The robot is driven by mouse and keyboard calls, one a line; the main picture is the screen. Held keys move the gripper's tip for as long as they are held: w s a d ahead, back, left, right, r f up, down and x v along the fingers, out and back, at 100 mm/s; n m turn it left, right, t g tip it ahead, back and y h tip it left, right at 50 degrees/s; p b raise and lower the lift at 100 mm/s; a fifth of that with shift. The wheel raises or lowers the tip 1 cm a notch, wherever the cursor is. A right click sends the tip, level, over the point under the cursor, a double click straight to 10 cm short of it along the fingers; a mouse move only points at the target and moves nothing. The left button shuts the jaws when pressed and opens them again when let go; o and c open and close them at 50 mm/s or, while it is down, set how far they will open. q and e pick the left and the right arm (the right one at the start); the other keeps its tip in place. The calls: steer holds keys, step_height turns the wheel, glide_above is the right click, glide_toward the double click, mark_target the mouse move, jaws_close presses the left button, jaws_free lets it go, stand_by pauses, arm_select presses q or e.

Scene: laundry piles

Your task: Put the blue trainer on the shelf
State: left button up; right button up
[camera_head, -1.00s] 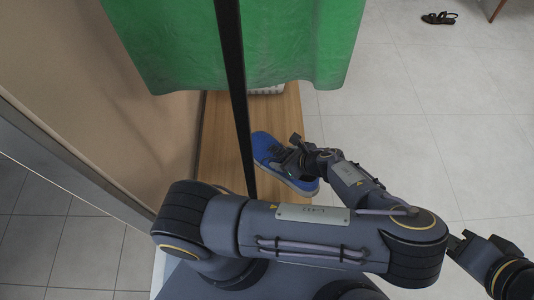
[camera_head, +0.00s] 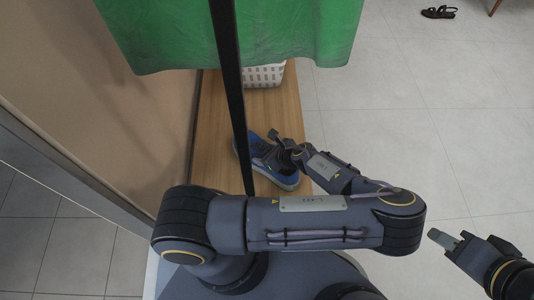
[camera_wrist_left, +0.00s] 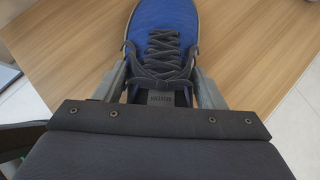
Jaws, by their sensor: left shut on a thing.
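The blue trainer (camera_head: 288,181) has grey laces and a pale sole. It is over the wooden shelf board (camera_head: 210,125) in the head view, partly hidden by my arm and a black post. My left gripper (camera_head: 275,150) is shut on the trainer. In the left wrist view, the trainer (camera_wrist_left: 178,25) points away with its toe at the top, and the fingers of the left gripper (camera_wrist_left: 160,92) are on both sides of its laced part. I cannot tell whether its sole touches the board. My right gripper (camera_head: 440,238) is at the lower right, away from the trainer; its opening is unclear.
A black post (camera_head: 229,80) crosses in front of the board. A green cloth (camera_head: 290,30) hangs above its far end, over a white basket (camera_head: 263,75). A beige wall (camera_head: 120,130) stands left. Dark sandals (camera_head: 438,12) lie on the open tiled floor at right.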

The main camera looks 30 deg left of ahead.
arm_select(q)
steer(key=o, duration=1.2)
steer(key=shift+r, duration=0.1)
steer(key=shift+d+r, duration=0.3)
steer(key=p+v, duration=0.4)
steer(key=v, duration=0.7)
steer(key=shift+p, duration=0.4)
steer(key=shift+s, duration=0.1)
